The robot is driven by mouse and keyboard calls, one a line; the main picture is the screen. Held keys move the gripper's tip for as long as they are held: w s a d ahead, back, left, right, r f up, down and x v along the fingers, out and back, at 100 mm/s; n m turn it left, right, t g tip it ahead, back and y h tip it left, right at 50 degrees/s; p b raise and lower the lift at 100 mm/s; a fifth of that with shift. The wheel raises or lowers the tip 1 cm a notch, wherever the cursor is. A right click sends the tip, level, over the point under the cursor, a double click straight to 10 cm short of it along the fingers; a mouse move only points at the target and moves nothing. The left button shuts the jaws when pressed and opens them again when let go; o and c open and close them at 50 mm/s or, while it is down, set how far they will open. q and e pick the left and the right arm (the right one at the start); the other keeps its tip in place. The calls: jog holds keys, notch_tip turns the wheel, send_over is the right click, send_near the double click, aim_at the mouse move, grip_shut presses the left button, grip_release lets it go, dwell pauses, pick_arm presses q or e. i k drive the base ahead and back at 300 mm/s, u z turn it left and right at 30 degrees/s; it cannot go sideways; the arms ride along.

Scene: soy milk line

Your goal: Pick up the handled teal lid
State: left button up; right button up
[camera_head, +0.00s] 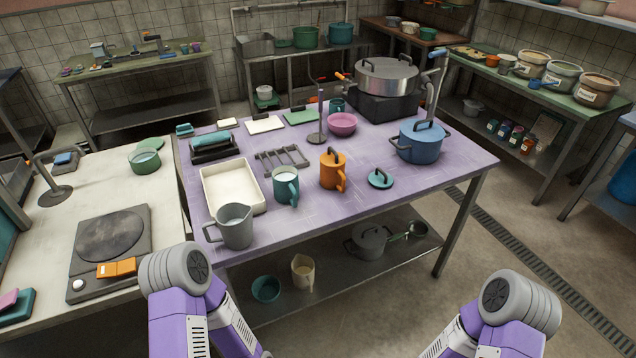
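The handled teal lid (371,182) lies flat on the purple table (430,186), near its front edge. It is a small round lid with a dark arched handle on top. It sits right of the orange lidded mug (330,172) and in front of the blue lidded pot (420,146), apart from both. Only purple and grey links of my two arms show at the bottom of the view. Neither gripper is in the picture, so their state is hidden.
A teal mug (286,190), a grey pitcher (235,232) and a white tray (226,178) stand left on the table. A pink bowl (342,124) is behind. The tabletop right of the lid is clear. A lower shelf (330,275) holds pots and bowls.

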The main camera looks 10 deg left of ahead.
aim_at(380, 178)
jog(key=z, duration=1.4)
jog(key=i, duration=2.1)
jog(key=u, duration=2.35)
